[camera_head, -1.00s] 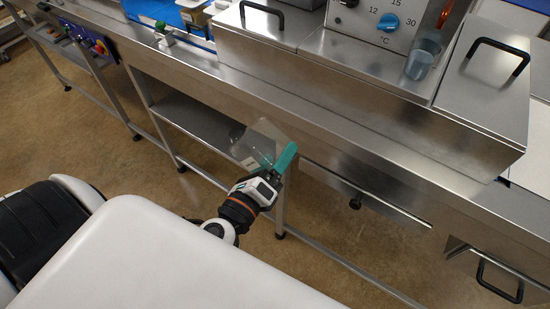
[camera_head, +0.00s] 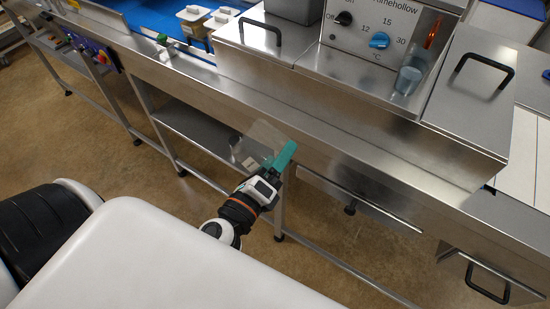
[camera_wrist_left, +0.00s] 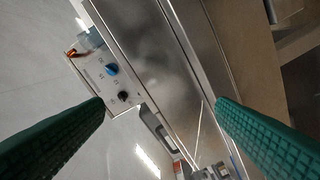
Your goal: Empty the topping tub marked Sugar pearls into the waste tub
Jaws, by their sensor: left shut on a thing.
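My left gripper (camera_head: 270,172) has teal fingers and is shut on a clear, see-through tub (camera_head: 262,140) in the head view. A small pale label (camera_head: 250,163) shows on it, too small to read. The tub is held in front of the steel counter, over the lower shelf. No contents can be made out in it. In the left wrist view the two green fingers (camera_wrist_left: 160,130) stand wide apart, and the clear tub cannot be made out between them. No tub marked Sugar pearls or waste tub can be identified. My right gripper is not in view.
A steel counter (camera_head: 330,150) runs across, with lidded bins with black handles (camera_head: 485,70) and a control panel with a blue knob (camera_head: 379,40). A clear cup (camera_head: 408,80) stands beside the panel. Pale containers (camera_head: 193,18) stand at the back on blue. Floor below is clear.

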